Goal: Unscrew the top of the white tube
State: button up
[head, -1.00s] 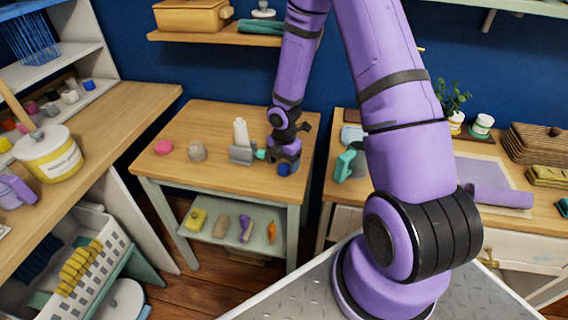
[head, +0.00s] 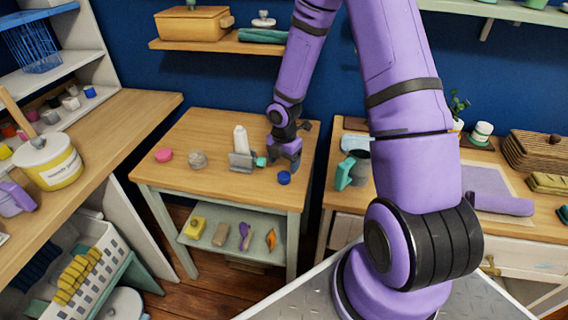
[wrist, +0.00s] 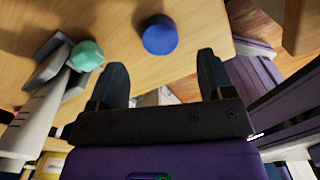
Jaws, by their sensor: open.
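My gripper (wrist: 162,68) is open and empty, right of the teal top. A blue round piece (wrist: 160,35) lies on the table just beyond my fingertips, apart from them.
A pink piece (head: 163,155) and a grey-beige lump (head: 198,159) sit on the table's left. The lower shelf (head: 215,256) holds several small items. A counter with a teal-handled mug (head: 352,170) stands to the right.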

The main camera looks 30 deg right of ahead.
jog(key=shift+r, duration=1.1)
jog(key=shift+r, duration=0.1)
notch_tip(320, 180, up, 11)
jog(key=shift+f, duration=0.2)
dwell(0.4)
